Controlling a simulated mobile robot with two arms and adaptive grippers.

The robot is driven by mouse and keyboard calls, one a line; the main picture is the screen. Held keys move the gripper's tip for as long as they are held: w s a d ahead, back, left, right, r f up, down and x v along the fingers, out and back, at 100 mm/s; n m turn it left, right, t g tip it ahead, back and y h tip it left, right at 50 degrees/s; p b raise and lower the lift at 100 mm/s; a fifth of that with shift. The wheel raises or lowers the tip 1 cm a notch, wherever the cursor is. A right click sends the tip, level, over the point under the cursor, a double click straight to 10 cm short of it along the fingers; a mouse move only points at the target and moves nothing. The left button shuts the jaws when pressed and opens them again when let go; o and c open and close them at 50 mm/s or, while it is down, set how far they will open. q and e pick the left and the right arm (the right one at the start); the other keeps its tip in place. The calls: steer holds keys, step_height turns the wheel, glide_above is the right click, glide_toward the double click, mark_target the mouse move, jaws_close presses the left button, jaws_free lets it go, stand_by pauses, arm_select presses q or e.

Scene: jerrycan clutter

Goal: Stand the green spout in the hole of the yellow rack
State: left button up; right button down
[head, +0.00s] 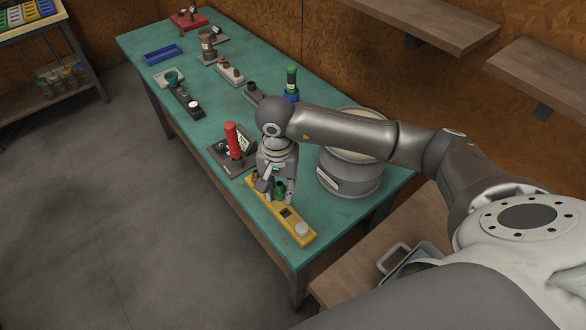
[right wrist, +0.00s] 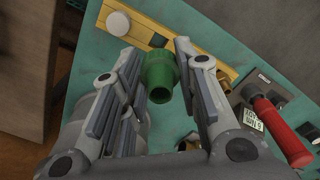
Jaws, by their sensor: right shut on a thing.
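The green spout (head: 279,188) is between the fingers of my right gripper (head: 278,197). It also shows in the right wrist view (right wrist: 160,75), where my right gripper (right wrist: 160,50) is shut on it. The yellow rack (head: 268,207) lies at the table's near edge, under the gripper. A dark square hole (head: 286,212) shows in the rack, just beyond the spout in the right wrist view (right wrist: 157,41). Whether the spout's lower end touches the rack is hidden. My left gripper is not in view.
The rack also carries a white round cap (head: 302,229) and brass pieces (right wrist: 201,61). A red-handled tool on a dark tray (head: 233,140) stands beside it. A large pale drum (head: 350,170) stands to the right. Several other fittings lie farther back on the green table (head: 140,42).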

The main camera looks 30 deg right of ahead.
steer(key=shift+w+d+f+m+p, duration=0.2)
steer(key=shift+d+f+m, duration=0.2)
steer(key=shift+f+m, duration=0.15)
steer(key=shift+w+d+f+m+p, duration=0.15)
steer(key=shift+d+f+m, duration=0.25)
steer(key=shift+f, duration=0.25)
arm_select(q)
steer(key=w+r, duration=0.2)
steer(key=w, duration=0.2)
arm_select(e)
steer(key=shift+m, duration=0.25)
step_height(320, 180, down, 7)
steer(key=b, duration=0.6)
steer(key=shift+w+r+b, duration=0.1)
steer(key=shift+r+b, duration=0.1)
steer(key=shift+b, duration=0.1)
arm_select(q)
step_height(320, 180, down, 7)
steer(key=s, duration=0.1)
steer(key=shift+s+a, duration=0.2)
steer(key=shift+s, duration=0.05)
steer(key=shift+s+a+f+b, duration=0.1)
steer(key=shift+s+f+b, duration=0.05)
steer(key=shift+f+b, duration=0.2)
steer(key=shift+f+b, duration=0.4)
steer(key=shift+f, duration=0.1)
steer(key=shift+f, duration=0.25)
